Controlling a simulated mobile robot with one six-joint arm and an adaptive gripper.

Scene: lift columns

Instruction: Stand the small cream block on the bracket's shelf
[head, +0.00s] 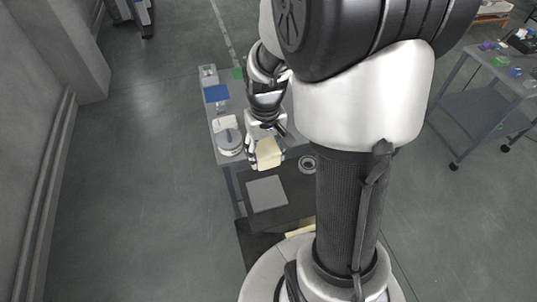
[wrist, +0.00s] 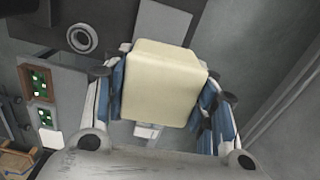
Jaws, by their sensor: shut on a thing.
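The small cream block (head: 268,153) is held in my gripper (head: 263,158) over the bench in the head view. In the wrist view the block (wrist: 163,84) fills the space between the two blue-sided fingers of my gripper (wrist: 162,100), which press on its left and right sides. The block hides much of what lies under it. A flat grey plate (head: 266,193) lies on the dark surface nearer my base, below the block in the head view. I cannot clearly make out the bracket or its shelf in either view.
A round white device (head: 229,141) and a blue item (head: 216,93) stand on the left of the bench. A grey ring (head: 308,163) lies right of the block; it also shows in the wrist view (wrist: 82,39). A cart (head: 490,105) stands far right. Floor on the left is clear.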

